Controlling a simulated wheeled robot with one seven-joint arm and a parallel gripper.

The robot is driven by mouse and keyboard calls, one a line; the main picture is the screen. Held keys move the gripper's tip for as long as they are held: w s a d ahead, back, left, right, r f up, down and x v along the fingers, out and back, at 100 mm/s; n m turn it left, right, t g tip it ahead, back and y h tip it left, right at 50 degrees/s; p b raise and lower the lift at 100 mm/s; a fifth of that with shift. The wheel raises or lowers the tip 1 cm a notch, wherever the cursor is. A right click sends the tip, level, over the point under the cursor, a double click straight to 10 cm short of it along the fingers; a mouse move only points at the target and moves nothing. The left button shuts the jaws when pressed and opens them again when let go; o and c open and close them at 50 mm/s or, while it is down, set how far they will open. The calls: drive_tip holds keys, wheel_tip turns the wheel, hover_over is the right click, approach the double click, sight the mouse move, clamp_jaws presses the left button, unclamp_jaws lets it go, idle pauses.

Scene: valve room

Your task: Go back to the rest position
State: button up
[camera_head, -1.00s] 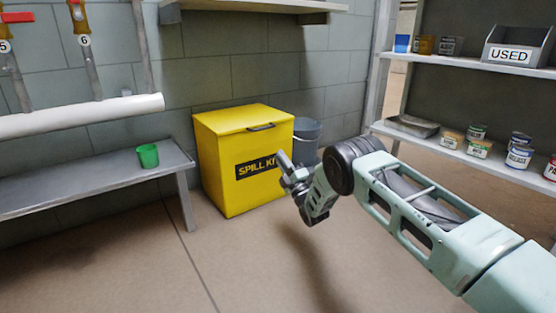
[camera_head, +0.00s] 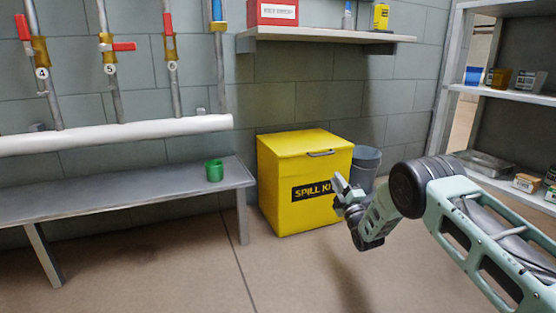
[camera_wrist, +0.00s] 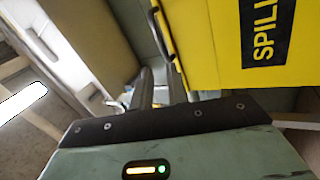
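My gripper (camera_head: 343,187) is held out in front of the yellow spill kit box (camera_head: 295,215) in the head view, apart from any object I can make out. In the wrist view my gripper (camera_wrist: 161,80) shows two dark fingers with a gap between them and nothing held. The spill kit box, lid shut, fills the upper right of the wrist view (camera_wrist: 225,65), turned sideways.
A grey bucket (camera_head: 366,165) is behind my gripper. A wall shelf (camera_head: 330,36) hangs above; shelving (camera_head: 505,95) stands at right.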

drive_tip(key=a+r+m+g+h+p, duration=0.25)
drive_tip(key=a+r+m+p, duration=0.2)
drive_tip(key=r, duration=0.55)
drive_tip(key=s+a+r+m+g+y+p, duration=0.1)
drive_tip(key=s+a+r+m+g+p, duration=0.1)
drive_tip(key=s+a+r+g+p, duration=0.6)
drive_tip(key=s+a+r+m+g+p, duration=0.15)
drive_tip(key=s+a+r, duration=0.35)
drive_tip(key=s, duration=0.7)
drive_tip(key=s+d+r+m+g+h+p, duration=0.1)
drive_tip(key=s+d+r+g+p, duration=0.15)
drive_tip(key=s, duration=1.05)
drive_tip(key=s+d+r+m+g+h+p, duration=0.15)
drive_tip(key=s+r+g+p, duration=0.25)
drive_tip(key=s, duration=0.9)
drive_tip(key=s+d+r+m+g+h+p, duration=0.15)
drive_tip(key=s+r+g+p, duration=0.25)
drive_tip(key=s, duration=0.8)
wheel_tip(320, 180, up, 37)
drive_tip(key=s+d+p, duration=0.1)
drive_tip(key=p, duration=3.6)
drive_tip(key=shift+n, duration=0.4)
